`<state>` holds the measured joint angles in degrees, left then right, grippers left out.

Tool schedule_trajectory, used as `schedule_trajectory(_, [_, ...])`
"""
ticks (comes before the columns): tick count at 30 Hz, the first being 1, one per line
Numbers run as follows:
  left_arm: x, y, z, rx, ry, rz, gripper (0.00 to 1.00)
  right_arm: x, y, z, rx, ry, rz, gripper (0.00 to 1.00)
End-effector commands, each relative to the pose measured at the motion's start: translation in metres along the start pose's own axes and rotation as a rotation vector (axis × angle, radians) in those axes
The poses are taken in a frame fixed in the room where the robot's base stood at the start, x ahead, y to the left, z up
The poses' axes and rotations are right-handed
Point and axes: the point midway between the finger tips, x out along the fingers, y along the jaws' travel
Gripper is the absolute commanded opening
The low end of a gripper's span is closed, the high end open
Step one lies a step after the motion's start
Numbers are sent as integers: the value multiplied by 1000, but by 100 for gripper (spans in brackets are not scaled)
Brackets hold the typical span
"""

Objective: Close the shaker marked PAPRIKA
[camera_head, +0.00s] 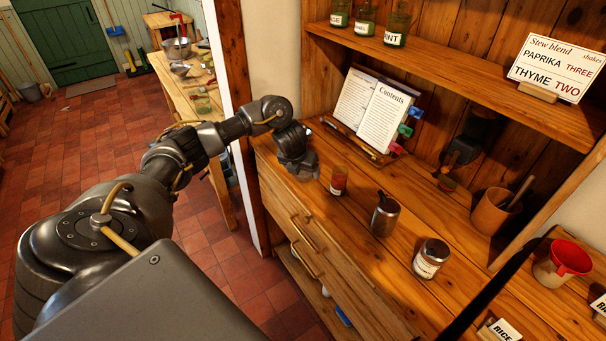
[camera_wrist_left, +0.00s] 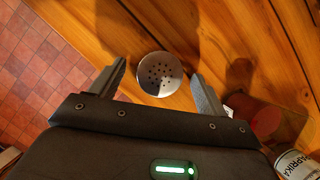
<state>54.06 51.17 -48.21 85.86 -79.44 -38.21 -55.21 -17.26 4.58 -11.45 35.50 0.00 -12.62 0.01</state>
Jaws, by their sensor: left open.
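A glass jar with red-brown contents (camera_head: 339,180) stands upright on the wooden counter, just right of my left gripper (camera_head: 297,165). Its label is too small to read in the head view. In the left wrist view, a white label reading PAPRIKA (camera_wrist_left: 297,164) shows at the lower right, cut off by the edge. A round silver shaker lid with holes (camera_wrist_left: 160,74) lies between the spread fingers of my left gripper (camera_wrist_left: 158,82), apart from both. The gripper is open. In the head view the gripper hides the lid. My right gripper is not in view.
An open book (camera_head: 383,112) leans behind. A wooden cup (camera_head: 492,211) and a red funnel (camera_head: 571,257) are farther right. A recipe card (camera_head: 556,66) stands on the shelf above.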

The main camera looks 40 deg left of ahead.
Motion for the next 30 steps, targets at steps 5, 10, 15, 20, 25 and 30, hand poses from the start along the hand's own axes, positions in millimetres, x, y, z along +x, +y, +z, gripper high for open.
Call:
schedule_trajectory(5, [0, 0, 0, 0, 0, 0, 76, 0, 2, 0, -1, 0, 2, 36])
schedule_trajectory(10, [0, 0, 0, 0, 0, 0, 69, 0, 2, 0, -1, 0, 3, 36])
schedule_trajectory(15, [0, 0, 0, 0, 0, 0, 47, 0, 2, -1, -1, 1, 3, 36])
schedule_trajectory(20, [0, 0, 0, 0, 0, 0, 29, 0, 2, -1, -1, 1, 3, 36])
schedule_trajectory(25, [0, 0, 0, 0, 0, 0, 29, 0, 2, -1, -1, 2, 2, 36])
schedule_trajectory(30, [-3, 0, 2, 0, -2, -1, 29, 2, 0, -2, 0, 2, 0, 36])
